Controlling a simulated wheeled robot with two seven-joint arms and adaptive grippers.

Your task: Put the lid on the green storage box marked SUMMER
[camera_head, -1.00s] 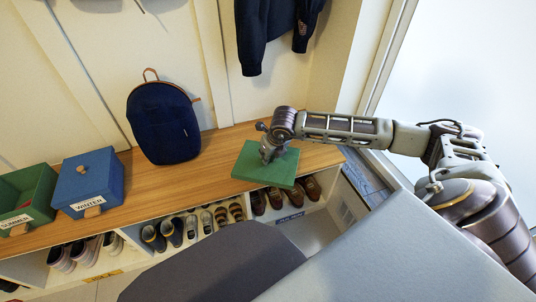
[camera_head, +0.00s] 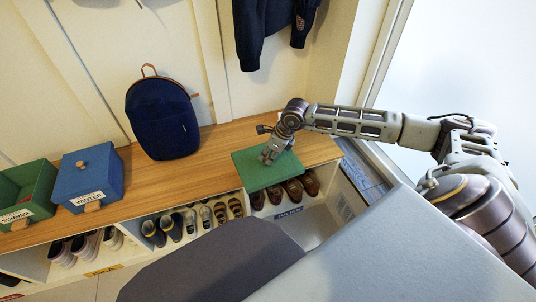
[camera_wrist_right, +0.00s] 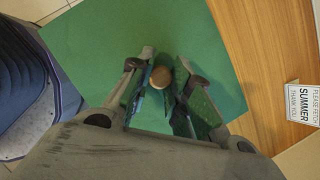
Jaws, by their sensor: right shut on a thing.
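The green lid (camera_head: 254,171) is a flat square panel at the right end of the wooden bench top. My right gripper (camera_head: 268,157) is over its middle, pointing down. In the right wrist view its fingers (camera_wrist_right: 160,95) are shut on the lid's round wooden knob (camera_wrist_right: 161,77), with the green lid (camera_wrist_right: 100,45) spread out beneath. I cannot tell whether the lid rests on the bench or hangs just above it. The green SUMMER box (camera_head: 40,184) stands open at the far left, partly cut off by the picture edge. My left gripper is not in view.
A blue WINTER box (camera_head: 90,176) with its lid on stands beside the green box. A dark blue backpack (camera_head: 162,120) leans on the wall between it and the lid. A SUMMER note (camera_wrist_right: 308,102) shows in the wrist view. Shoes fill cubbies below the bench top (camera_head: 205,165).

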